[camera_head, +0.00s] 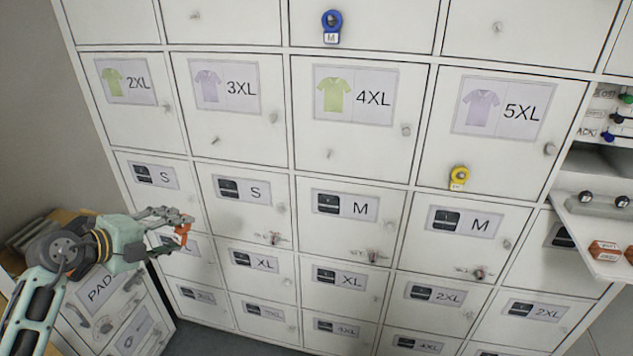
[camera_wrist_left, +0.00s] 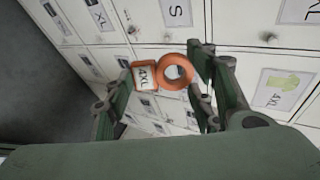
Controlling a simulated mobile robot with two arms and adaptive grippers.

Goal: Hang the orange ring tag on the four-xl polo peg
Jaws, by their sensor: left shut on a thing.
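My left gripper (camera_head: 178,226) is shut on the orange ring tag (camera_head: 183,234), in front of the lower left lockers. In the left wrist view the tag's ring (camera_wrist_left: 176,71) and its label reading 4XL (camera_wrist_left: 145,76) show between the fingers (camera_wrist_left: 160,85). The 4XL locker door (camera_head: 380,143) has a picture of a green polo. A small bare peg (camera_head: 330,153) sticks out low on this door, up and to the right of my gripper and well apart from it. The 4XL polo sign (camera_wrist_left: 280,88) also shows in the left wrist view. My right gripper is not in view.
A yellow tag (camera_head: 459,178) hangs on the 5XL door and a blue M tag (camera_head: 331,27) hangs above the 4XL door. Round knobs (camera_head: 405,130) stick out from the doors. A shelf (camera_head: 600,235) with small items juts out at right. A PAD cabinet (camera_head: 100,295) stands lower left.

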